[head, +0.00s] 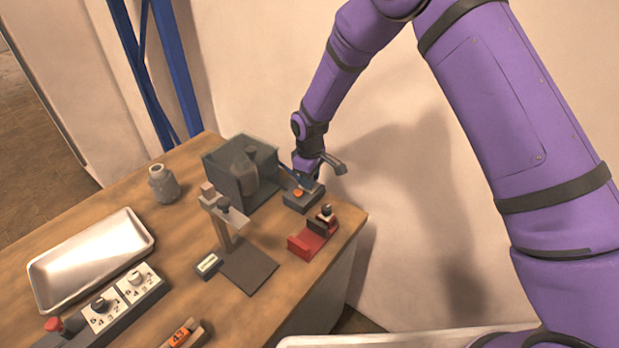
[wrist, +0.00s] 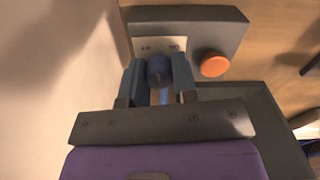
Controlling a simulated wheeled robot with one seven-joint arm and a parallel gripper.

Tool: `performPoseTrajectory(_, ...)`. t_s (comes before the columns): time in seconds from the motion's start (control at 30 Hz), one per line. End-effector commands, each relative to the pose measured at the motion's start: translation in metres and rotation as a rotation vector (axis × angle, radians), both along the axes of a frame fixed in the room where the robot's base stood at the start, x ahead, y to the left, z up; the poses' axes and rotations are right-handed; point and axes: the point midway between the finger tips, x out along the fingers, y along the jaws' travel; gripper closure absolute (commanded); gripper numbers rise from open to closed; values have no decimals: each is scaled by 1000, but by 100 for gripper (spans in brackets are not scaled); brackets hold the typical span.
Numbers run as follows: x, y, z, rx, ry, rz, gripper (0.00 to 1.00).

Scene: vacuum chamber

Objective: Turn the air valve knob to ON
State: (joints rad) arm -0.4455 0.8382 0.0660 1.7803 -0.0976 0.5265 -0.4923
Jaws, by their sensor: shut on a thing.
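The air valve box (wrist: 225,27) is a dark grey block with a pale label plate (wrist: 160,45), a blue knob (wrist: 159,68) and an orange button (wrist: 214,64). In the head view the box (head: 302,204) sits at the right rear of the bench. My gripper (wrist: 158,78) is shut on the blue knob, one finger on each side. It also shows in the head view (head: 306,180), reaching down to the box, and hides the knob there. The plate's small lettering is too blurred to read, so I cannot tell which mark the knob points to.
A transparent dark chamber (head: 225,175) stands left of the valve box. A red fixture (head: 306,245) stands in front of it. A stand (head: 226,232), a tray (head: 70,268) and a dial panel (head: 90,332) are farther left. The wall is close on the right.

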Motion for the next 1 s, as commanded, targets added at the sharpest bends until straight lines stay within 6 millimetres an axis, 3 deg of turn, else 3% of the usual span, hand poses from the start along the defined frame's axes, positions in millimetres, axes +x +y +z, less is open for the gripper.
performPoseTrajectory(0.6, 1, 0, 1, 1, -2, -579, 97)
performPoseTrajectory(1.0, 1, 1, 1, 1, -2, -857, 97)
